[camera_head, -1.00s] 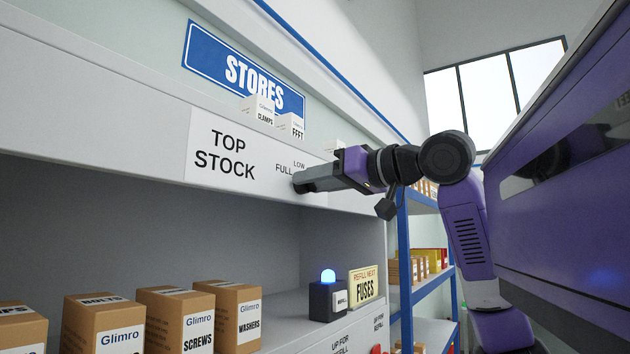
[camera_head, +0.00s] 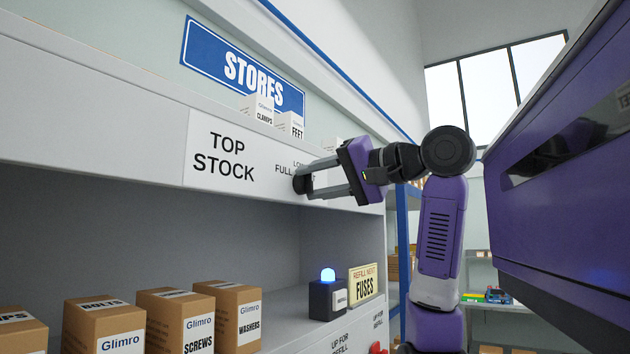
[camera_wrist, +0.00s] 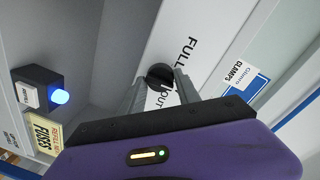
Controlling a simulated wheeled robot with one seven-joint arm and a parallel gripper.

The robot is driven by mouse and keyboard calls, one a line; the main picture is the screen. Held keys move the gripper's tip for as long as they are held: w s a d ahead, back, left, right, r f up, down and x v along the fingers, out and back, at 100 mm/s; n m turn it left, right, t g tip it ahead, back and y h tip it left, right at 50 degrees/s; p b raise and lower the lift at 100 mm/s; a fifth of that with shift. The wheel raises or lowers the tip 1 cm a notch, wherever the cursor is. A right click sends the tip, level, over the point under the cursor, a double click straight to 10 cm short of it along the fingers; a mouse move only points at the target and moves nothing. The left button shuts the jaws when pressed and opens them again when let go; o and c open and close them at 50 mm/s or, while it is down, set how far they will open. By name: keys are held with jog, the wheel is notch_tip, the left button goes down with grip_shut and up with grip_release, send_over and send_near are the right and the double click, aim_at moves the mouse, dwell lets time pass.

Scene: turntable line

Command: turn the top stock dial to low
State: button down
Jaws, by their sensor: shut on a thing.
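The top stock dial (camera_wrist: 160,76) is a round black knob on the white panel below the STORES sign. In the head view the dial (camera_head: 299,184) shows at the tips of my gripper (camera_head: 306,182), left of my arm. In the wrist view my gripper (camera_wrist: 160,84) has one finger on each side of the dial and is shut on it. The words FULL and OUT show around the dial in the wrist view; LOW is partly covered by my gripper in the head view. The dial's pointer cannot be made out.
Below the panel is a shelf bay with several cardboard boxes (camera_head: 226,318), a dark box with a lit blue lamp (camera_head: 327,295) and a yellow FUSES sign (camera_head: 364,284). Small white boxes (camera_head: 257,107) stand on the ledge above. Blue shelving (camera_head: 403,220) stands behind my arm.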

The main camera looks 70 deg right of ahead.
jog(key=shift+m, duration=0.3)
jog(key=c, duration=0.9)
grip_release()
jog(key=shift+s, duration=0.15)
jog(key=b+v, duration=0.1)
jog(key=v, duration=0.6)
jog(key=shift+s+b, duration=0.35)
jog(key=shift+b, duration=0.05)
